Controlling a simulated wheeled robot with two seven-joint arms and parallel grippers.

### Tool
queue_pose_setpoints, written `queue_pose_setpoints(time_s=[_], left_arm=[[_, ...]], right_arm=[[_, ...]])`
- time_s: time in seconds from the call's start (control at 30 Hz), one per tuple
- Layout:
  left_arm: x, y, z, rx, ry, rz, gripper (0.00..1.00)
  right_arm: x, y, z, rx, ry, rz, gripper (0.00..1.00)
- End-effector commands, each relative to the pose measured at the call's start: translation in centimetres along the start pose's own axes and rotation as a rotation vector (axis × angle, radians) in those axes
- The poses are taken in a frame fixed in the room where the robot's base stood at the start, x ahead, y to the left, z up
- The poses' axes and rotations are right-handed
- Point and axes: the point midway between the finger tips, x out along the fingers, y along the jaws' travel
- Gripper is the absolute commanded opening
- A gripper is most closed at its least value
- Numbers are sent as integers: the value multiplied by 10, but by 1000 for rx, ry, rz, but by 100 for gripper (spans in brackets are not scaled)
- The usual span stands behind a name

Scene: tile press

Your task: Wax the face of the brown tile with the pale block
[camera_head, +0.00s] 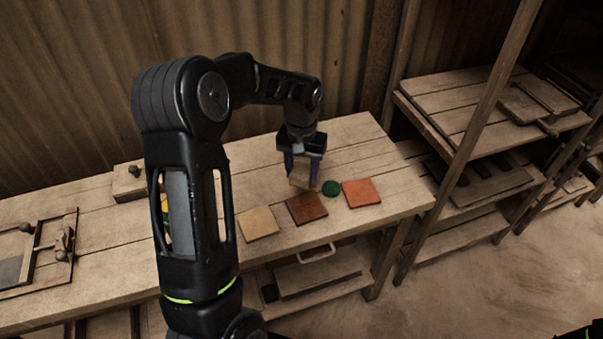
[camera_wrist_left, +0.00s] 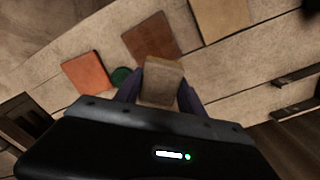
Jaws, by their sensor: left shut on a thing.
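The brown tile (camera_head: 306,208) lies flat on the wooden bench, in the middle of a row of three tiles. It also shows in the left wrist view (camera_wrist_left: 151,38). My left gripper (camera_head: 301,176) is shut on the pale block (camera_head: 299,178), which sits between its fingers just behind the brown tile in the head view. In the left wrist view the block (camera_wrist_left: 161,82) is between the fingertips, beside the brown tile and overlapping its edge in the picture. I cannot tell whether the block touches the tile or the bench. My right gripper is not in view.
An orange tile (camera_head: 361,193) and a tan tile (camera_head: 258,223) flank the brown one. A green round thing (camera_head: 331,188) lies between the brown and orange tiles. A wooden block with a knob (camera_head: 130,182) and a framed press (camera_head: 38,252) stand at the left. Shelves (camera_head: 490,120) are at right.

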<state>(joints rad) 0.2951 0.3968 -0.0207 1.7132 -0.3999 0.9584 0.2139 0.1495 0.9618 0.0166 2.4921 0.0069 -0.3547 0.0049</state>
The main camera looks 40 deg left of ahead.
Motion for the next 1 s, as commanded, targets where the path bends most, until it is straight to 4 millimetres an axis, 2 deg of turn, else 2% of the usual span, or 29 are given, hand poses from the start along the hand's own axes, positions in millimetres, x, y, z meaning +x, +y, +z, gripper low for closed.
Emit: queue_pose_setpoints(time_s=[0.03, 0.2, 0.8, 0.93, 1.0], left_arm=[[-8, 0, 0, 0, 1, 0, 9], [-17, 0, -1, 0, 1, 1, 9], [-17, 1, 0, 2, 0, 0, 9], [-20, 16, -1, 28, 1, 3, 9], [-25, 36, -1, 60, 1, 5, 9]], right_arm=[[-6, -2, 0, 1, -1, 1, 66], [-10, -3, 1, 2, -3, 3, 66], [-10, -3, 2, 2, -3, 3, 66], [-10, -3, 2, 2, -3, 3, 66], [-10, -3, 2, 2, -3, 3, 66]])
